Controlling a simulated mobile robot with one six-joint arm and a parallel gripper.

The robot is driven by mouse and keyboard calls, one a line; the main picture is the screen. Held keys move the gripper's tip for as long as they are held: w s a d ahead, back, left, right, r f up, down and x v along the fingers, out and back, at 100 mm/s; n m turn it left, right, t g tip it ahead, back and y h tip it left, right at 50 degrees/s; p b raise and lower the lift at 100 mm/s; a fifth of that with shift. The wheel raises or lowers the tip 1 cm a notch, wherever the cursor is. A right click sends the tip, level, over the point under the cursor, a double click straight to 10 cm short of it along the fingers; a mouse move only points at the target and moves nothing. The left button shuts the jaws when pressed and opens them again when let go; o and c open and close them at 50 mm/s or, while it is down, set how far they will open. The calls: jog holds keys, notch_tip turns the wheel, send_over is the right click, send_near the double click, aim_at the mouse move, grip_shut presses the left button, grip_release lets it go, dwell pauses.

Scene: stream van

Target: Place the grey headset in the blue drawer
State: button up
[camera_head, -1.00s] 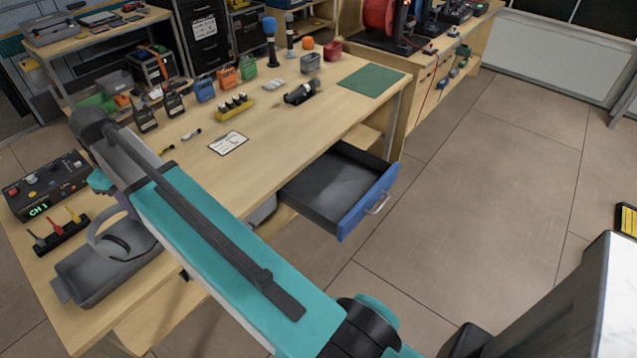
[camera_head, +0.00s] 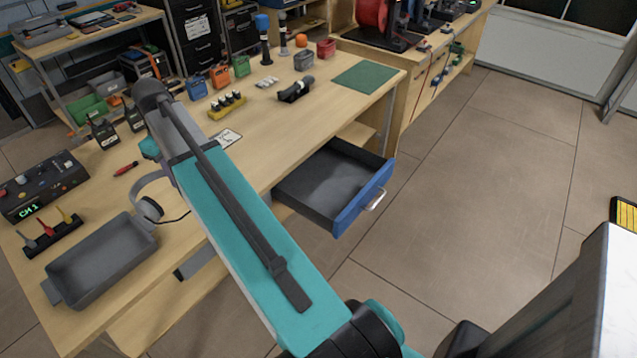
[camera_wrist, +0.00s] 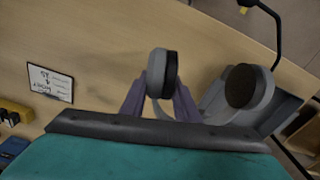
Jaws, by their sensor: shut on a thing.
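The grey headset (camera_head: 149,208) shows in the head view just left of my arm, beside the grey tray. In the wrist view one dark-padded ear cup (camera_wrist: 163,72) is at my gripper (camera_wrist: 161,97), whose fingers are shut on the headset. A second ear cup (camera_wrist: 245,88) hangs to the right. In the head view my gripper is hidden behind my arm. The blue drawer (camera_head: 366,198) is pulled out under the bench to the right of my arm. Its dark inside looks empty.
The grey tray (camera_head: 101,262) is empty on the bench at the left. A control box (camera_head: 42,185) and a red screwdriver (camera_head: 126,168) lie near it. A white card (camera_head: 226,138) and a battery rack (camera_head: 227,105) are farther back. Floor right of the drawer is clear.

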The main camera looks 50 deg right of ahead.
jog(key=s+d+f+m+b, duration=0.1)
jog(key=s+d+m, duration=0.1)
jog(key=d, duration=0.6)
jog(key=s+d+f+m+b, duration=0.1)
jog(key=s+d, duration=0.1)
jog(key=d, duration=0.6)
jog(key=m+t+h+b, duration=0.15)
jog(key=m+b, duration=0.25)
jog(key=m, duration=0.5)
send_over(357, 184)
jog(key=x, duration=0.3)
jog(key=shift+s+a+r, duration=0.1)
jog(key=shift+s+a, duration=0.1)
jog(key=shift+s, duration=0.15)
jog(key=x, duration=0.4)
jog(key=s+a+p+x, duration=0.1)
jog(key=x, duration=0.4)
jog(key=s+x, duration=0.1)
jog(key=x, duration=0.3)
jog(key=shift+a+f, duration=0.35)
jog(key=shift+f, duration=0.2)
